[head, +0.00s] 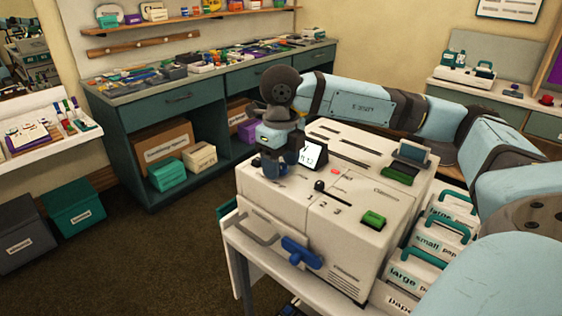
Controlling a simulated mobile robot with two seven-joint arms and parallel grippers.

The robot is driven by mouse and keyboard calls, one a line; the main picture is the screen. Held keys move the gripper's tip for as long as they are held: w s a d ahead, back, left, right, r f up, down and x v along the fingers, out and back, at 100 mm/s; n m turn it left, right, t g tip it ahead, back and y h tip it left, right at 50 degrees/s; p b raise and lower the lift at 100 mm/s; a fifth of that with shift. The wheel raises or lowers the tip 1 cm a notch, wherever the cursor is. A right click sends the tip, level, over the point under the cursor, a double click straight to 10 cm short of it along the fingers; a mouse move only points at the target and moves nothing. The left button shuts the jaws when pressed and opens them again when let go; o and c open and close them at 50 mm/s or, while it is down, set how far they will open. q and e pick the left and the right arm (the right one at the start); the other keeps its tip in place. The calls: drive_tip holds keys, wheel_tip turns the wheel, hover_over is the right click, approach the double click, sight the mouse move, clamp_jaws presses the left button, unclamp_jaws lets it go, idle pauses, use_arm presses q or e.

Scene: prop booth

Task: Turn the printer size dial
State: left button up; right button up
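The printer (355,258) is a large white machine on a stand in the middle of the head view. A small tilted display (311,154) with dark characters stands on its top, near the left corner. My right gripper (274,168) points down at the top left corner of the printer, just left of the display. Its fingers are small and dark here, and I cannot tell whether they are open or shut. I cannot make out the size dial; the gripper may hide it. A blue handle or knob (302,252) sticks out from the printer's front. My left gripper is not in view.
Green buttons (373,219) and a slider (332,194) sit on the printer top. White paper boxes (413,272) with teal handles stand close on its right. A cluttered teal workbench (175,100) runs along the back.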

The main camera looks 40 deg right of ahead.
sight(281, 166)
drive_tip(key=shift+r, duration=0.1)
wheel_tip(281, 166, up, 14)
drive_tip(key=p, duration=0.2)
drive_tip(key=shift+f, duration=0.2)
idle(0.6)
